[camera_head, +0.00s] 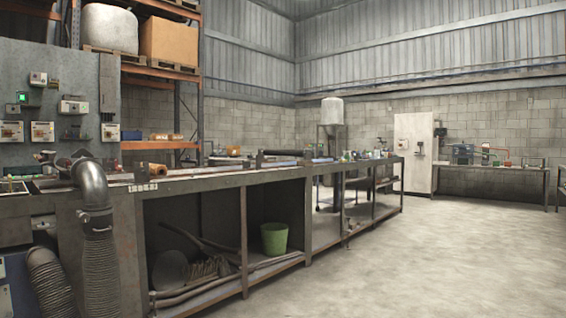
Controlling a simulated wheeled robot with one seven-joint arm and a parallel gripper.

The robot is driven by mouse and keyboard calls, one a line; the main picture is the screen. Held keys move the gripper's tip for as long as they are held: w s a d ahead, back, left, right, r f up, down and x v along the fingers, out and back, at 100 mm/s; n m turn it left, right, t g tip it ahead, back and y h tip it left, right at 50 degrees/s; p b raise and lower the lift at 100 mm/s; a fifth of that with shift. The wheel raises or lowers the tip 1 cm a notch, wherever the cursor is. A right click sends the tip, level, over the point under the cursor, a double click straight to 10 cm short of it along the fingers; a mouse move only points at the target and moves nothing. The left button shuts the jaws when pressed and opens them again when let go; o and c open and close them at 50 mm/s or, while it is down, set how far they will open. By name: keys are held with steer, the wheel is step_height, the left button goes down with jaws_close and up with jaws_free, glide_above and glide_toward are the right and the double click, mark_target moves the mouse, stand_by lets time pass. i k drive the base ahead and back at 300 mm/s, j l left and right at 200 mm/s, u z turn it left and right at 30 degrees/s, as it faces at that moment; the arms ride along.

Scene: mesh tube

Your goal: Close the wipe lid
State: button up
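I cannot make out a wipe container or its lid in the head view. Several small items stand on the long workbench (225,177), but they are too small and far to tell apart. My gripper is not in view, so its state and its place relative to the lid do not show.
A metal duct elbow (91,184) with a ribbed hose stands at the near left. A green bucket (274,239) sits on the bench's lower shelf. A white cabinet (413,152) and another table (488,168) stand at the back. The concrete floor (440,260) at right is clear.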

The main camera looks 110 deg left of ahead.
mark_target(48, 163)
steer(key=u, duration=4.95)
steer(key=i+l+u, duration=0.1)
steer(key=i, duration=0.55)
steer(key=i+l, duration=0.1)
steer(key=i, duration=0.55)
steer(key=i+l+u, duration=0.15)
steer(key=i, duration=0.5)
